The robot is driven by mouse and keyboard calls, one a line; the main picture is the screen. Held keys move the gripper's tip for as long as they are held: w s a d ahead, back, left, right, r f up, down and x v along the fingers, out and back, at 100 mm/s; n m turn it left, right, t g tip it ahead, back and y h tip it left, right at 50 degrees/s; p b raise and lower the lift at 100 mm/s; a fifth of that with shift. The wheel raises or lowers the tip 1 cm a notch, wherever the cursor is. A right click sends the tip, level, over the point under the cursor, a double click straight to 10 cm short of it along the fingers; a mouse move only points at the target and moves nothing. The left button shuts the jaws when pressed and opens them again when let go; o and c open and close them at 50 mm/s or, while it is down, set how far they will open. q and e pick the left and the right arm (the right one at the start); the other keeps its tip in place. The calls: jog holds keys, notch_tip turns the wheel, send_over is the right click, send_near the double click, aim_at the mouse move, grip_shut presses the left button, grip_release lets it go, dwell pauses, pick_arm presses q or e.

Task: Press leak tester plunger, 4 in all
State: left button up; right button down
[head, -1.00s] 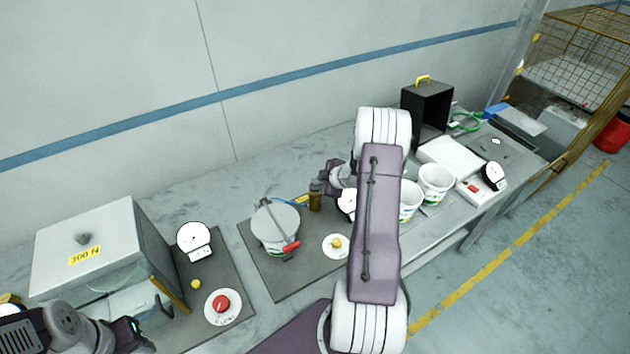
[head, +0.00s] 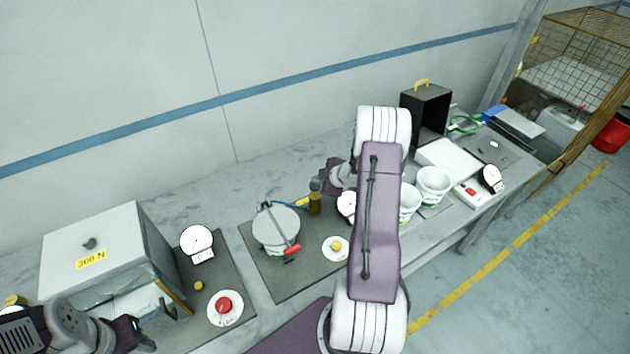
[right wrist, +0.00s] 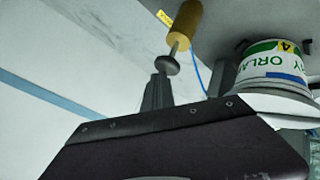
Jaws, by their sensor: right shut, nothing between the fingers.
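The leak tester plunger (head: 315,204), a yellow-brown cylinder, stands upright on the dark mat behind a clamped white bucket (head: 275,238). In the right wrist view the plunger (right wrist: 186,24) appears upside down, with a grey rod ending in a round knob (right wrist: 167,65). My right gripper (head: 318,184) is shut and empty, right at the plunger's top; its finger (right wrist: 156,92) shows close by the knob. I cannot tell whether they touch. My left gripper (head: 140,337) is at the lower left, in front of the grey box; its fingers are unclear.
A white dial gauge (head: 346,203) and a yellow button on a white disc (head: 335,247) sit near the tester. A grey box (head: 100,250) and red button (head: 223,306) are at left. White buckets (head: 433,184) and a black case (head: 425,112) stand right. My right arm hides some bench.

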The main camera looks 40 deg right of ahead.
aim_at(317, 186)
jog(key=shift+r+p, duration=0.65)
jog(key=shift+r, duration=0.25)
notch_tip(317, 186, up, 5)
jog(key=p, duration=0.4)
jog(key=shift+p, duration=0.4)
dwell(1.7)
